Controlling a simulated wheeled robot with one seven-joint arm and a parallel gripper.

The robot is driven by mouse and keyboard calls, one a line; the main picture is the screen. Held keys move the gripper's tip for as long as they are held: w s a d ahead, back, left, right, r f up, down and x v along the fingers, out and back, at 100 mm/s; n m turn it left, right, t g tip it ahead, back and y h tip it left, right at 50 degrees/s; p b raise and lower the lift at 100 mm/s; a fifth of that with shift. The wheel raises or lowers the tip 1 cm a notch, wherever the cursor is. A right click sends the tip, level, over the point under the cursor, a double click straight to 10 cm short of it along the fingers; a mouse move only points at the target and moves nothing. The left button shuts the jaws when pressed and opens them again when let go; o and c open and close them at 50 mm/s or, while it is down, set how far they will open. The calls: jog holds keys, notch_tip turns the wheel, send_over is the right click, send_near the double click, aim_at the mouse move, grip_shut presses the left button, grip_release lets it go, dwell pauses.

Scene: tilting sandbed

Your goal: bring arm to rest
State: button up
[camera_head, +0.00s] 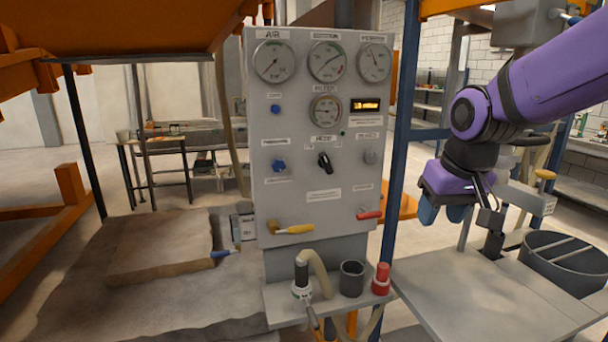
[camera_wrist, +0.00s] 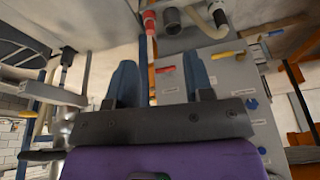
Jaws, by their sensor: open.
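My purple arm (camera_head: 545,85) comes in from the upper right in the head view. My gripper (camera_head: 444,212) hangs from it to the right of the grey control panel (camera_head: 290,140), above the grey table (camera_head: 480,295). In the wrist view my gripper (camera_wrist: 160,82) shows two blue fingers spread apart with nothing between them. It touches nothing that I can see. The panel also shows in the wrist view (camera_wrist: 225,75), behind and to the right of the fingers.
A shelf below the panel holds a hose nozzle (camera_head: 301,275), a dark cup (camera_head: 351,278) and a red object (camera_head: 381,278). A blue post (camera_head: 400,130) stands between panel and arm. A dark round bin (camera_head: 565,262) is at the right. The sandbed (camera_head: 160,245) lies left.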

jog(key=s+d+r+t, duration=0.1)
jog(key=s+d+r, duration=0.1)
jog(key=s, duration=0.6)
jog(key=s+d+r+m, duration=0.1)
jog(key=s+d+r, duration=0.1)
jog(key=s+d, duration=0.3)
jog(key=s, duration=0.3)
jog(key=shift+s+d+r+m+t+h, duration=0.15)
jog(key=shift+s+m+t+h, duration=0.15)
jog(key=shift+s+t+h, duration=0.1)
